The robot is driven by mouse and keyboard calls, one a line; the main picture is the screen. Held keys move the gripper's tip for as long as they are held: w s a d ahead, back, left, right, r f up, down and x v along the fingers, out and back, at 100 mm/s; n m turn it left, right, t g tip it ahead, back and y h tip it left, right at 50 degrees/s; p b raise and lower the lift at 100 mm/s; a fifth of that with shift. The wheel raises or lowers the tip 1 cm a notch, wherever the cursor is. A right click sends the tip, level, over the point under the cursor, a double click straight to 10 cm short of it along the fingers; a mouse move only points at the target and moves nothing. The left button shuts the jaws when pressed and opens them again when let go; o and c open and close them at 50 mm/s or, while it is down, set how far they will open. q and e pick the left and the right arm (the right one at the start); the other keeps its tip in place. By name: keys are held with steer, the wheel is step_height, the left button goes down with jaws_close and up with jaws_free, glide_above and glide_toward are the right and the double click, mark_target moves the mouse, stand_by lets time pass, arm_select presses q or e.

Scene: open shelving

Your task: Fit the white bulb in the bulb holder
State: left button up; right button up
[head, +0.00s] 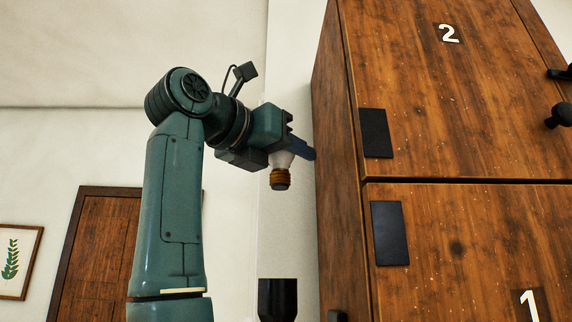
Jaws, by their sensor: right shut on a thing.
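My right gripper (292,146) is raised at the middle of the head view, left of the wooden cabinet. It is shut on the white bulb (282,161). Only the lower part of the white glass shows; the gripper hides the rest. The bulb's brown screw base points down, with a dark tip. A black cylinder (277,297), which looks like the bulb holder, stands almost straight below the bulb in the picture, with a clear gap between them. Its lower part is cut off by the bottom edge. My left gripper is not in view.
A tall wooden cabinet (330,130) with doors marked 1 and 2 and black knobs (560,115) fills the right side, close to the gripper. A brown door (95,260) and a framed leaf picture (13,262) are far left.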

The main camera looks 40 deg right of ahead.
mark_target(287, 189)
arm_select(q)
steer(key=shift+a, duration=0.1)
arm_select(e)
steer(key=shift+a, duration=0.15)
steer(key=shift+f+b, duration=0.7)
steer(key=shift+f, duration=0.15)
step_height(287, 189, down, 2)
steer(key=shift+f+b, duration=0.25)
steer(key=shift+b, duration=0.75)
steer(key=shift+f+b, duration=0.45)
steer(key=shift+f, duration=0.35)
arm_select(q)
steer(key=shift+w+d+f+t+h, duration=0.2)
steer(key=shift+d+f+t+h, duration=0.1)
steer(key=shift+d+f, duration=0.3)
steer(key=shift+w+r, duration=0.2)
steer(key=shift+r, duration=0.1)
